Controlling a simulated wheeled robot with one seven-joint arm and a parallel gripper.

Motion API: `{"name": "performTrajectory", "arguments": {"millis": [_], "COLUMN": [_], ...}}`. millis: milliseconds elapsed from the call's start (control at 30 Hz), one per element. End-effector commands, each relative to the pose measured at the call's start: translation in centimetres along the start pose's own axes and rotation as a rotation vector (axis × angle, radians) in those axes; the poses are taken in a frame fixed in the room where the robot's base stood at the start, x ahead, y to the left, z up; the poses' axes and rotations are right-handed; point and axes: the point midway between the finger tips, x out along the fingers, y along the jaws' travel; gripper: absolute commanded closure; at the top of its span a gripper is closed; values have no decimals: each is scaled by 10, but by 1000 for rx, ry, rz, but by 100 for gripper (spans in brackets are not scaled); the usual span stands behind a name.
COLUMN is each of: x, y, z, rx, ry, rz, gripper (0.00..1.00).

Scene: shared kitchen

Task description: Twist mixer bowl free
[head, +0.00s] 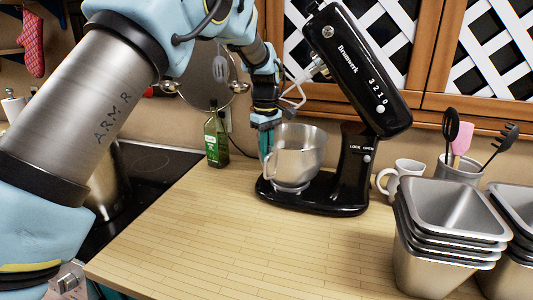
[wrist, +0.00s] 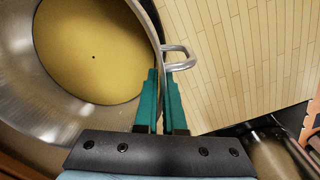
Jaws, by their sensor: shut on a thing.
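The steel mixer bowl (head: 298,155) stands upright on the base of the black stand mixer (head: 358,150), whose head is tilted up. My gripper (head: 266,143) comes down from above at the bowl's left side. In the wrist view, the teal fingers of my gripper (wrist: 162,103) are shut on the bowl's rim, one inside and one outside. The bowl (wrist: 45,105) shows a yellowish inside with a small dark dot. Its handle (wrist: 181,57) sticks out just beyond the fingertips. The joint under the bowl is hardly visible.
A green bottle (head: 216,138) stands left of the mixer, near the dark cooktop (head: 150,165). A mug (head: 402,175), a utensil pot (head: 459,170) and stacked metal pans (head: 440,250) stand to the right. The wooden counter (head: 240,235) in front is clear.

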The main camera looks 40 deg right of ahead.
Motion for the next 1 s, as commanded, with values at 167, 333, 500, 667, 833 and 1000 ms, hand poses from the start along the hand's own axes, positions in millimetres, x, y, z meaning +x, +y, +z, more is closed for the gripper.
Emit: {"name": "performTrajectory", "arguments": {"millis": [167, 333, 500, 667, 833, 1000], "x": [-2, -2, -2, -2, -2, -2], "y": [2, 2, 2, 2, 2, 3], "z": [0, 0, 0, 0, 0, 0], "rx": [1, 1, 1, 1, 1, 1], "ry": [2, 3, 3, 3, 2, 2], "rz": [6, 7, 7, 7, 7, 8], "gripper": [100, 100, 100, 100, 100, 100]}}
